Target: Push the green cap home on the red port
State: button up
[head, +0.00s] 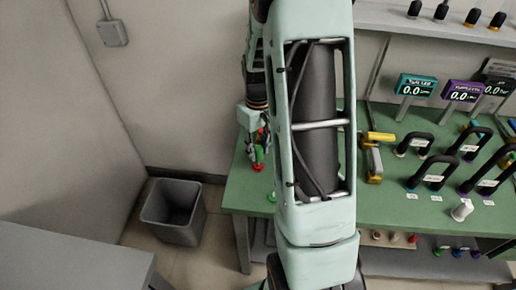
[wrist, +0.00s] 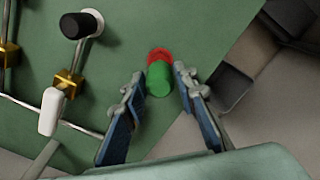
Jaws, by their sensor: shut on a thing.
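In the wrist view the green cap (wrist: 158,78) is between the two fingertips of my gripper (wrist: 159,74), which is shut on it. The red port (wrist: 159,54) shows just beyond the cap, in line with it and partly hidden by it. I cannot tell how far the cap sits on the port. In the head view my gripper (head: 254,148) is low over the left end of the green bench, partly behind my own arm. Small red and green patches show there, too small to tell apart well.
Left of the port in the wrist view are a black knob (wrist: 78,25), a white handle (wrist: 52,110), brass fittings (wrist: 68,84) and steel pipes. The green bench (head: 390,215) ends near the port. A grey bin (head: 174,210) stands on the floor beside it.

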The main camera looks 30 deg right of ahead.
aim_at(258, 157)
jog(key=shift+f+b, duration=1.4)
jog(key=shift+f, duration=0.4)
jog(key=o, duration=1.1)
jog(key=shift+o, duration=0.2)
notch_tip(258, 157, up, 12)
jog(key=shift+r, duration=0.1)
